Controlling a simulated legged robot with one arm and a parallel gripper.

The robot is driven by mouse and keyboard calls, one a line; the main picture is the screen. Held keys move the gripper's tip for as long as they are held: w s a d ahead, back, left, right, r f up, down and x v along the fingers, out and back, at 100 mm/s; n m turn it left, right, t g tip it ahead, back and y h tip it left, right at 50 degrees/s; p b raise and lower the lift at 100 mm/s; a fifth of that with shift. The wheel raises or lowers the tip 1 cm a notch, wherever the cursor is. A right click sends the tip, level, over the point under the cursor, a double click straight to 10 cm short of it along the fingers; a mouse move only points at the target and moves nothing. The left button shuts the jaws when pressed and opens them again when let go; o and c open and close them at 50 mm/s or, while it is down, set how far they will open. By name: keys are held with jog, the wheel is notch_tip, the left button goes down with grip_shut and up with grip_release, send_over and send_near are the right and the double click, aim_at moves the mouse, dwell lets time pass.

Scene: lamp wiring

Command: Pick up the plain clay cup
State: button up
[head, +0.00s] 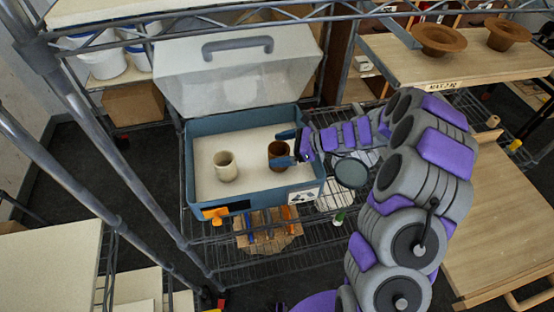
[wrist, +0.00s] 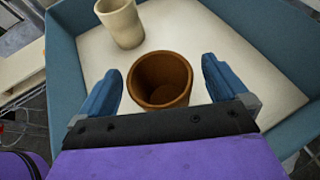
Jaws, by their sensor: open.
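A plain brown clay cup (head: 278,156) stands upright in the right part of a blue-walled bin with a pale floor (head: 205,185). In the wrist view the brown cup (wrist: 160,80) is seen from above, and its inside looks empty. My gripper (wrist: 160,70) is open, with one blue finger on each side of the cup and visible gaps between fingers and cup. In the head view my gripper (head: 284,147) reaches in over the bin's right wall. A cream cup (head: 225,167) stands upright to the left of the brown cup; it also shows in the wrist view (wrist: 120,22).
The bin's translucent lid (head: 235,80) stands raised behind it, with a grey handle. Wire rack posts and a top rail (head: 85,120) frame the bin. A wooden shelf at right (head: 455,65) holds two brown flared bowls. The bin floor in front of the cups is clear.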

jog(key=shift+d+r, duration=0.15)
jog(key=shift+d, duration=0.4)
jog(key=c, duration=0.6)
jog(key=shift+a, duration=0.25)
jog(key=c, duration=1.1)
